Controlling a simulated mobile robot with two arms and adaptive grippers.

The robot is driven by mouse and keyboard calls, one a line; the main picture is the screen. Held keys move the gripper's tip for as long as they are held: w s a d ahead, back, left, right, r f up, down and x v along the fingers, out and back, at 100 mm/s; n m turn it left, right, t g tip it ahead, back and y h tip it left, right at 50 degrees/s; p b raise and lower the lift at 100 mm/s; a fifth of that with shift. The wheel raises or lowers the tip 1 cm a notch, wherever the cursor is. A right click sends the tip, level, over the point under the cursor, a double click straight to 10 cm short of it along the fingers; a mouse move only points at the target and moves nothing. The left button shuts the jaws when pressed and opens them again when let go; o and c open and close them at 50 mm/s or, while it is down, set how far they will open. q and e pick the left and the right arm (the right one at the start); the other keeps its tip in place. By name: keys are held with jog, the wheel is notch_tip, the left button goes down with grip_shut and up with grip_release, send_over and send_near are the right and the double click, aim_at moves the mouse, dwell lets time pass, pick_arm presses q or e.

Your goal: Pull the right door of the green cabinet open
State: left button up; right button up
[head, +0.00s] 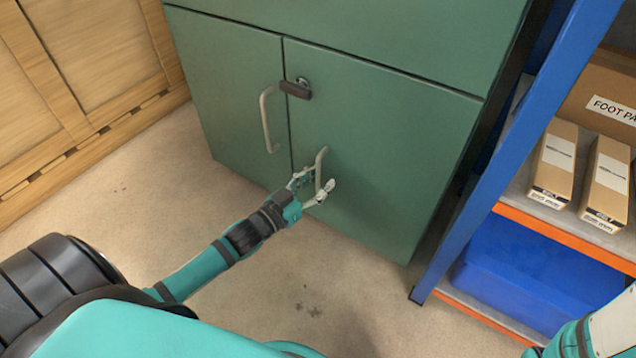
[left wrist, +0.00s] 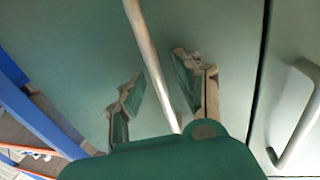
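The green cabinet's right door (head: 390,150) is shut, level with the left door (head: 228,85). Its pale bar handle (head: 321,158) stands upright near the seam between the doors. My left gripper (head: 320,179) is at the lower part of this handle, with one finger on each side. In the left wrist view the handle (left wrist: 147,50) runs between the two spread fingers (left wrist: 160,80), with gaps on both sides. The left door's handle (head: 266,120) is to the left. A dark latch (head: 296,89) sits at the seam above the handles. My right gripper is out of view.
A blue-framed shelf (head: 520,150) with boxes (head: 555,165) and a blue bin (head: 535,275) stands close on the cabinet's right. Wooden panelling (head: 80,75) is at the left. The floor (head: 330,290) before the cabinet is clear apart from my arm.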

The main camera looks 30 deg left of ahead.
pick_arm(q)
grip_shut()
dwell(0.5)
